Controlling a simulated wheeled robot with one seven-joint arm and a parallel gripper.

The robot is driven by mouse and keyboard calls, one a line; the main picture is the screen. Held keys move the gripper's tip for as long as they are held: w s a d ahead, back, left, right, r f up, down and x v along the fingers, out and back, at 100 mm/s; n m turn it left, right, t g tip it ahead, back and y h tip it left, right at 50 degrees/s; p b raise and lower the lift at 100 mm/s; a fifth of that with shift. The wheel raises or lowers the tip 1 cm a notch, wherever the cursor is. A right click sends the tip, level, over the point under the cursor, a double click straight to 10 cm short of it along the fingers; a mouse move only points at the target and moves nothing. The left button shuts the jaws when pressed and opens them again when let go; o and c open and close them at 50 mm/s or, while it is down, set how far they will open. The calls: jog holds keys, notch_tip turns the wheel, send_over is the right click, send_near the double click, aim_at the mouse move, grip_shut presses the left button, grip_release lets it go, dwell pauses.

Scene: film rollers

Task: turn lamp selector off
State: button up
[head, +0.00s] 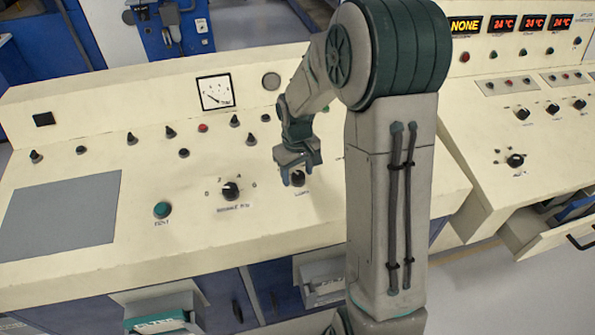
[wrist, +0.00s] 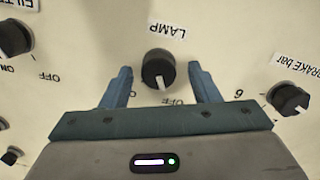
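The lamp selector (wrist: 157,70) is a black round knob with a white pointer mark, below an upside-down LAMP label (wrist: 167,30) in the wrist view. Its mark points down in that view, towards my gripper's palm. Upside-down OFF lettering (wrist: 174,102) sits just below the knob, slightly right of the mark. My gripper (wrist: 160,72) is open, with one finger on each side of the knob and a gap at both sides. In the head view, my gripper (head: 297,170) is over the same knob (head: 298,179) and partly hides it.
In the wrist view, a FILTER knob (wrist: 14,38) is at left and a BRAKE knob (wrist: 288,97) at right. In the head view, a larger knob (head: 230,190) and a green button (head: 162,210) are left of my gripper. Several small switches stand behind on the console (head: 100,255).

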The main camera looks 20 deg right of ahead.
aim_at(297, 176)
notch_tip(297, 176, up, 14)
jog(key=shift+s+a+b, duration=0.15)
jog(key=shift+s+b, duration=0.1)
jog(key=shift+b, duration=0.15)
jog(key=shift+f, duration=0.1)
dwell(0.4)
jog(key=s+m+t, duration=0.2)
jog(key=s+m, duration=0.1)
jog(key=s, duration=1.7)
jog(key=shift+s+d+m+t, duration=0.2)
jog(key=shift+s+m+t, duration=0.1)
jog(key=shift+s, duration=0.1)
jog(key=c, duration=0.4)
jog(key=shift+s, duration=0.1)
